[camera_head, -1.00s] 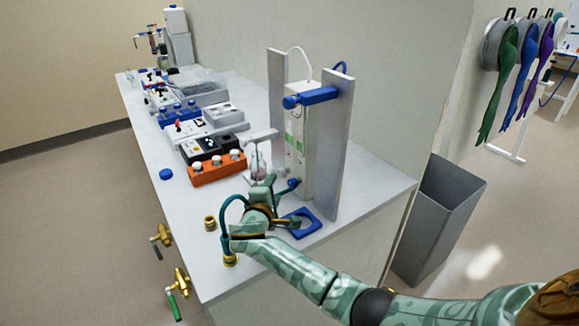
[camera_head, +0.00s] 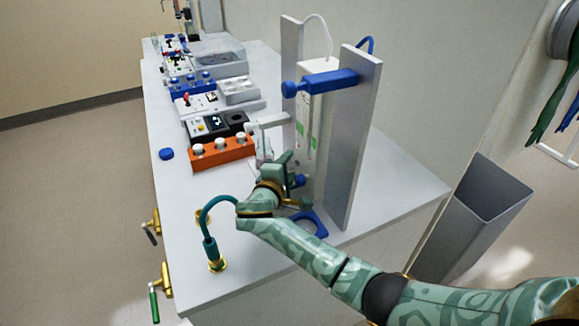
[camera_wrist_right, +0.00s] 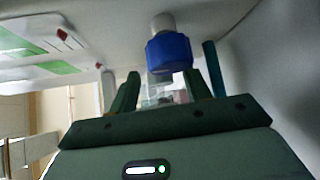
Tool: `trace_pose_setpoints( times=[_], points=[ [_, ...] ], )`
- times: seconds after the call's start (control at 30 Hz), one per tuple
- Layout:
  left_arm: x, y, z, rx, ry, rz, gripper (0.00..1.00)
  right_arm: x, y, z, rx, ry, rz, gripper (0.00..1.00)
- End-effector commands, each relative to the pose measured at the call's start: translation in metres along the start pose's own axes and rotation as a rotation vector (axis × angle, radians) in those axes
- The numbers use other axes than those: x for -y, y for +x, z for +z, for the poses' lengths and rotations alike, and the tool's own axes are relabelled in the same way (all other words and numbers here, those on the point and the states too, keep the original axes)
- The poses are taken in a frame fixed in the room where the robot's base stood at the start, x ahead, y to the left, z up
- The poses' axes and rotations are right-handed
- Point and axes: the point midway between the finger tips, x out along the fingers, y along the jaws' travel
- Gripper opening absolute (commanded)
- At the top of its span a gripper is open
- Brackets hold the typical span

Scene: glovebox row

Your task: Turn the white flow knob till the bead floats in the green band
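The white flowmeter panel (camera_head: 315,85) stands upright between two grey plates, with green bands (camera_head: 314,143) low on its face. In the right wrist view its face lies at the left, with a green band (camera_wrist_right: 50,67) and small red marks. I cannot tell which mark is the bead. A blue knob (camera_head: 298,181) sits low on the flowmeter; a blue cap on a pale stem (camera_wrist_right: 168,52) shows in the wrist view. My right gripper (camera_wrist_right: 162,88) is open, its fingers apart just below that cap. I cannot make out a white knob. My left gripper is not in view.
A blue clamp (camera_head: 325,82) crosses the plates above. An orange block with white knobs (camera_head: 222,150) stands to the left, a blue ring base (camera_head: 310,224) below the gripper. A teal hose on a brass fitting (camera_head: 216,262) rises near the front. A grey bin (camera_head: 485,205) stands right.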

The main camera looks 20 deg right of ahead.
Motion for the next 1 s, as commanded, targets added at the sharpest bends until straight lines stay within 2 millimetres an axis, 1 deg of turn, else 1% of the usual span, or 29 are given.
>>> trace_pose_setpoints(
  times=[0.03,0.07,0.1,0.17,0.2,0.33,0.47,0.5,0.6,0.77,0.93,0.97,1.0],
  points=[
    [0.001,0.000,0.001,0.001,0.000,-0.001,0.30,0.000,0.000,0.000,0.000,0.000,0.000,0.43],
    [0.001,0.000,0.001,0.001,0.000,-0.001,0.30,0.000,0.000,0.000,0.000,0.000,0.000,0.34],
    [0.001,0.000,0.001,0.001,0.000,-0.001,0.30,0.000,0.000,0.000,0.000,0.000,0.000,0.23],
    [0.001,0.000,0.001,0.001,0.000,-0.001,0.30,0.000,0.000,0.000,0.000,0.000,0.000,0.06],
    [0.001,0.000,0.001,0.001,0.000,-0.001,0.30,0.000,0.000,0.000,0.000,0.000,0.000,0.03],
    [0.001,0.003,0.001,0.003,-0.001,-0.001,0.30,0.002,0.001,0.000,0.000,0.009,0.009,0.03],
    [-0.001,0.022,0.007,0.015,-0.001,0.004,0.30,0.011,0.002,-0.002,0.001,0.082,0.081,0.04],
    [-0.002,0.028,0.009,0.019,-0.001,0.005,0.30,0.012,0.002,-0.002,0.001,0.107,0.106,0.04],
    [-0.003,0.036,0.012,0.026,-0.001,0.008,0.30,0.010,0.002,-0.002,0.001,0.153,0.153,0.04],
    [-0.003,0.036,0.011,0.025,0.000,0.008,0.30,0.004,0.001,0.000,0.001,0.176,0.177,0.04],
    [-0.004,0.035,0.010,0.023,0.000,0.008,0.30,0.003,0.001,0.000,0.000,0.175,0.175,0.04],
    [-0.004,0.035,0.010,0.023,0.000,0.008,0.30,0.003,0.001,0.000,0.000,0.175,0.175,0.29],
    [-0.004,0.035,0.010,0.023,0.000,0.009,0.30,0.003,0.001,0.000,0.000,0.175,0.175,0.40]
  ],
)
